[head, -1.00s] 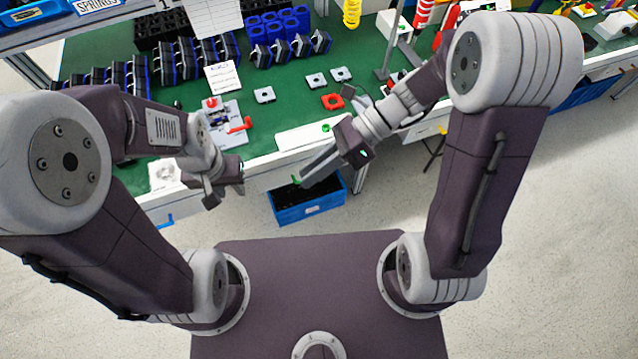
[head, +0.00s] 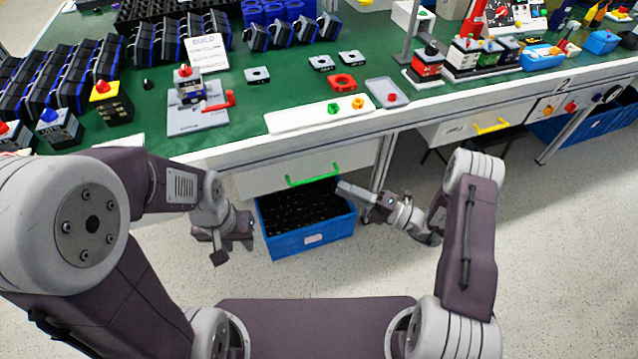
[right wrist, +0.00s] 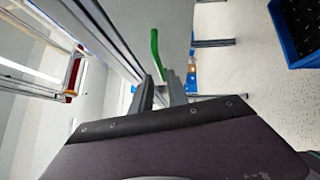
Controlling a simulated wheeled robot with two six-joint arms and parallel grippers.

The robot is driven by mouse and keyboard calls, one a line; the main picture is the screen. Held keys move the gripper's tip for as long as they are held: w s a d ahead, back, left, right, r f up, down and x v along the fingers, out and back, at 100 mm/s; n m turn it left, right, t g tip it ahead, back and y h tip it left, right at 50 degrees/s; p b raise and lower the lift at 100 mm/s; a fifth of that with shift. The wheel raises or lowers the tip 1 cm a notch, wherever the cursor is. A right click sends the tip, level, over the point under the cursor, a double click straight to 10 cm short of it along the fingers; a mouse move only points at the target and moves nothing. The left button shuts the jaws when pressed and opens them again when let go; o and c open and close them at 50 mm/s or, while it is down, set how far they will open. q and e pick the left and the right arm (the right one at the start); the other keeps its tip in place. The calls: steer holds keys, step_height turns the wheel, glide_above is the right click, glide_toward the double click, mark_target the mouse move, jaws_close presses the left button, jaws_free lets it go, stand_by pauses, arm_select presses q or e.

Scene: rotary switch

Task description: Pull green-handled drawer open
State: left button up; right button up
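The drawer with the green handle (head: 313,178) has a white front (head: 262,181) under the bench top and looks shut. My right gripper (head: 340,188) is just right of the handle in the head view. In the right wrist view its two fingers (right wrist: 161,95) stand apart, and the green handle (right wrist: 156,52) shows in line with the gap between them, mostly beyond the tips. I cannot tell whether they touch it. My left gripper (head: 234,252) hangs low, left of the blue bin and away from the handle; its finger gap is unclear.
A blue bin (head: 308,241) stands on the floor below the drawer; it also shows in the right wrist view (right wrist: 296,35). A drawer with a yellow handle (head: 491,127) is further right. The green bench top (head: 270,100) holds switch parts.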

mark_target(319, 178)
steer(key=b+x, duration=0.2)
steer(key=x, duration=0.6)
steer(key=shift+a, duration=0.3)
steer(key=shift+r, duration=0.1)
jaws_close()
stand_by(0.8)
